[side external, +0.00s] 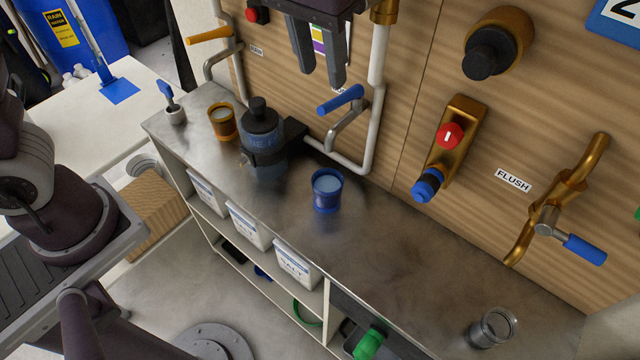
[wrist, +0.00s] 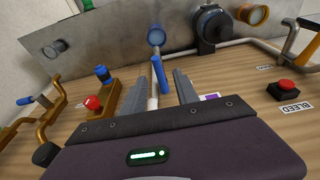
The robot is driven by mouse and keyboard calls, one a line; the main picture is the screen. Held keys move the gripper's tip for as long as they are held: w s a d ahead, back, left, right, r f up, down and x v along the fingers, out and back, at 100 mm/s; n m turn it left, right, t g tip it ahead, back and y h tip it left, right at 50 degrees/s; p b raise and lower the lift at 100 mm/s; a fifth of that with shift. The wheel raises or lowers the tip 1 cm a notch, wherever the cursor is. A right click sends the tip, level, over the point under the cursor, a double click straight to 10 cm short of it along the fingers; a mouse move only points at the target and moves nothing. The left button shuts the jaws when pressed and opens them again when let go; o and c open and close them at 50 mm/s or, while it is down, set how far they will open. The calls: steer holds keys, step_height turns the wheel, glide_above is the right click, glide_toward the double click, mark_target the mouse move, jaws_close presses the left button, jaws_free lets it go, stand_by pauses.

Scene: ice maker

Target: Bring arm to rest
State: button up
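My gripper (side external: 321,76) is at the top of the side external view, in front of the wooden panel, with its fingers pointing down. Its two fingers are apart with nothing seen between them. In the wrist view the gripper (wrist: 166,88) also shows a gap between the fingers. A blue-handled lever (side external: 340,98) on a pipe is just below the fingertips in the side external view. In the wrist view the lever's blue handle (wrist: 162,76) appears beyond and between the fingers. I cannot tell how far apart they are in depth.
A blue cup (side external: 326,190), a dark bottle (side external: 262,130) and an orange cup (side external: 221,122) stand on the metal counter (side external: 400,245). A glass (side external: 493,327) is at its right end. Pipes, a red-button valve (side external: 450,136) and a flush lever (side external: 584,249) project from the panel.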

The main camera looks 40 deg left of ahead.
steer(key=s+a+r+t, duration=0.2)
steer(key=s+a+r, duration=0.3)
steer(key=s+a, duration=0.45)
steer(key=s+a+f, duration=0.1)
steer(key=s, duration=0.4)
steer(key=s+a+f+t, duration=0.1)
steer(key=s+a+f, duration=0.1)
steer(key=s, duration=0.3)
steer(key=shift+s+a+f, duration=0.25)
steer(key=shift+s, duration=0.1)
